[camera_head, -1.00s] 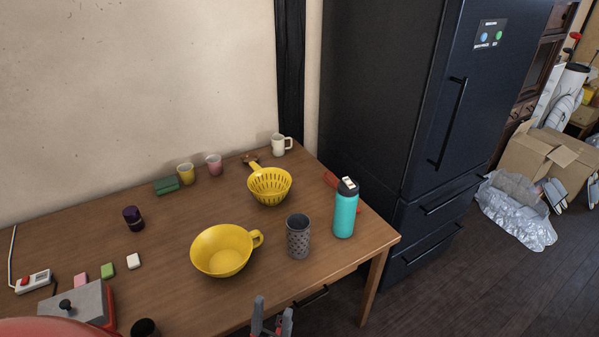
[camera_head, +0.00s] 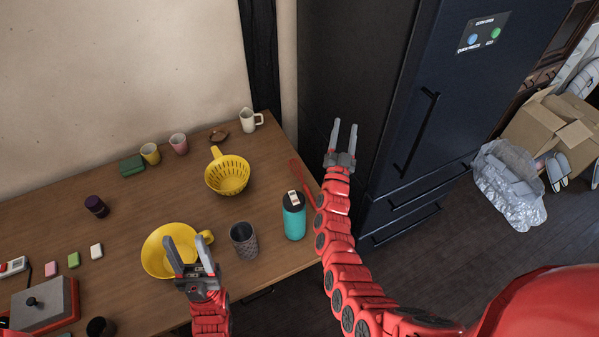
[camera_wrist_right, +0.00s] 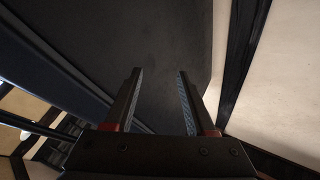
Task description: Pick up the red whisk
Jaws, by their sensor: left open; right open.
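A red whisk-like thing (camera_head: 300,177) lies on the table's right end behind the teal bottle, which may hide part of it. My right gripper (camera_head: 345,135) is open and empty, raised above and to the right of the red thing, in front of the dark fridge. In the right wrist view its two fingers (camera_wrist_right: 160,85) are apart with nothing between them, and no whisk shows there. My left gripper (camera_head: 189,250) is open and empty, in front of the yellow bowl in the picture.
The teal bottle (camera_head: 293,216) and a grey perforated cup (camera_head: 243,240) stand near the front edge. A yellow colander (camera_head: 228,178), a yellow bowl (camera_head: 155,262) and a white mug (camera_head: 251,120) are also on the table. The fridge (camera_head: 370,90) stands close on the right.

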